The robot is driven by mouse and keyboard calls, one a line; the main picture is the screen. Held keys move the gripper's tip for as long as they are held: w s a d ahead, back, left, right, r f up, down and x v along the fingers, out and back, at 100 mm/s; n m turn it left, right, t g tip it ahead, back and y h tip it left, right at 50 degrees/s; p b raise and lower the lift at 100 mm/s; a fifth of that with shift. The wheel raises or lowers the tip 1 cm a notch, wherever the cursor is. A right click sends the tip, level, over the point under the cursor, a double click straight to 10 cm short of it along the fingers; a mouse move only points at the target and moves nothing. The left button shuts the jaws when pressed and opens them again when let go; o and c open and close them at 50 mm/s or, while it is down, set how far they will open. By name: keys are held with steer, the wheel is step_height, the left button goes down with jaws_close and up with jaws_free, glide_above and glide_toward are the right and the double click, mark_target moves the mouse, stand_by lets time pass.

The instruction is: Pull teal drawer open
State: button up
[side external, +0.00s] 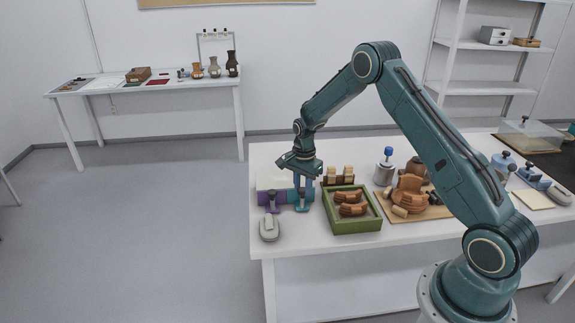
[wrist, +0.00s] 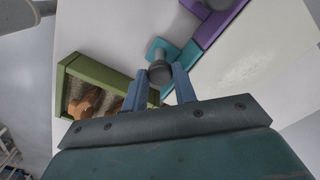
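The teal drawer (side external: 308,195) is in the right part of the low drawer unit at the left end of the table, beside the purple drawer (side external: 263,197). Its teal front also shows in the wrist view (wrist: 187,57). A teal tab with a dark round knob (wrist: 160,72) sticks out from it. My gripper (side external: 303,187) is above the teal drawer's handle, pointing down. In the wrist view my gripper's two blue-grey fingers (wrist: 160,82) stand apart on either side of the knob. Whether they touch it is hard to tell. The drawer looks closed.
A green tray (side external: 355,226) with brown sherds stands just right of the drawer's handle. A grey device (side external: 269,228) lies at the table's left front. Wooden-looking pieces (side external: 338,177) stand behind the tray. A brown board (side external: 408,212) with sherds is farther right.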

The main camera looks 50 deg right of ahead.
jaws_close()
steer(key=shift+s+a, duration=2.75)
steer(key=shift+a, duration=0.05)
steer(key=o, duration=0.9)
jaws_free()
steer(key=shift+o, duration=0.2)
steer(key=shift+r, duration=0.2)
step_height(320, 180, up, 14)
steer(key=shift+f, duration=0.25)
steer(key=shift+r, duration=0.1)
